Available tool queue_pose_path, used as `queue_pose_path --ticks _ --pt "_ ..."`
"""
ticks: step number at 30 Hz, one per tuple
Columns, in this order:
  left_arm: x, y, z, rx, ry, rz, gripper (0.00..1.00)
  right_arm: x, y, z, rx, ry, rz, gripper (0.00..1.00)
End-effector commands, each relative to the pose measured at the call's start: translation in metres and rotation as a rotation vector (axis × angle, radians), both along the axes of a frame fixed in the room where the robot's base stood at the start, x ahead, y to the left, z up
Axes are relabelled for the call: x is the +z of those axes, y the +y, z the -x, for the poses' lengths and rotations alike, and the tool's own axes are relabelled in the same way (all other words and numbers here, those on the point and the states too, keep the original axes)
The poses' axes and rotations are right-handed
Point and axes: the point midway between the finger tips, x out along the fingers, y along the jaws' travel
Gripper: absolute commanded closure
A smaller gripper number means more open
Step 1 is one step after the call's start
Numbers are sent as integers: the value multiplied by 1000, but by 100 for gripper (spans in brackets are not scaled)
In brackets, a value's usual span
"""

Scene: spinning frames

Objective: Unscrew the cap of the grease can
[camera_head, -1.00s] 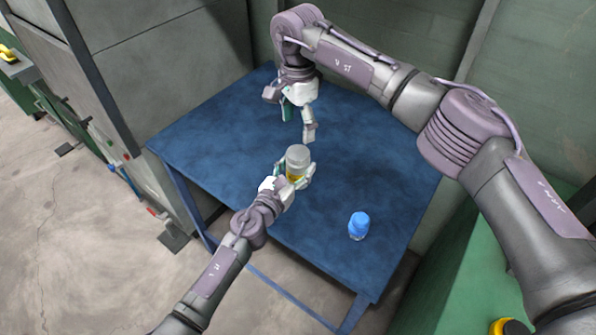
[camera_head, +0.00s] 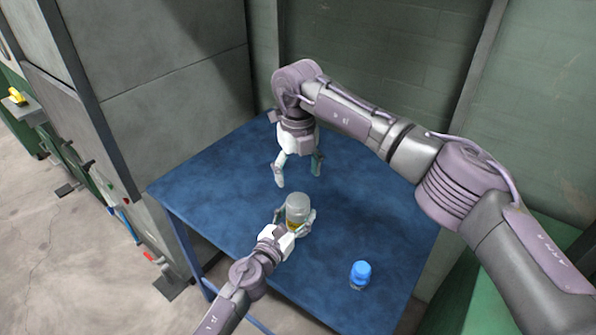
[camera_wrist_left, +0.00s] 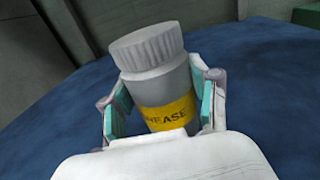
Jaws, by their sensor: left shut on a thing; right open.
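The grease can (camera_head: 296,213) is a grey container with a ribbed grey cap (camera_wrist_left: 145,46) and a yellow label. In the left wrist view the can (camera_wrist_left: 160,88) stands between the fingers, its label reading "EASE" in part, cap on top. My left gripper (camera_head: 295,226) is shut on the can's body, and the cap is clear of the fingers. My right gripper (camera_head: 299,180) points down, open and empty, behind and above the can in the head view, apart from the cap.
A blue table (camera_head: 220,200) lies under both grippers. A small bottle with a blue cap (camera_head: 360,271) stands near the table's front right edge. Grey cabinet panels (camera_head: 160,80) rise at the left and a green wall at the back.

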Motion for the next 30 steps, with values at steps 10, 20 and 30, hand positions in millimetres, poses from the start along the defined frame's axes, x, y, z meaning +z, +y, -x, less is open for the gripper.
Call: queue_pose_path --ticks 10,20,30 --pt "0 0 0 0 1 0 100 0 0 0 -801 1 0 23" --pt "0 0 0 0 1 0 100 0 0 0 -1560 1 1 23" --pt "-1 0 0 0 1 0 100 0 0 0 -2130 0 1 23"
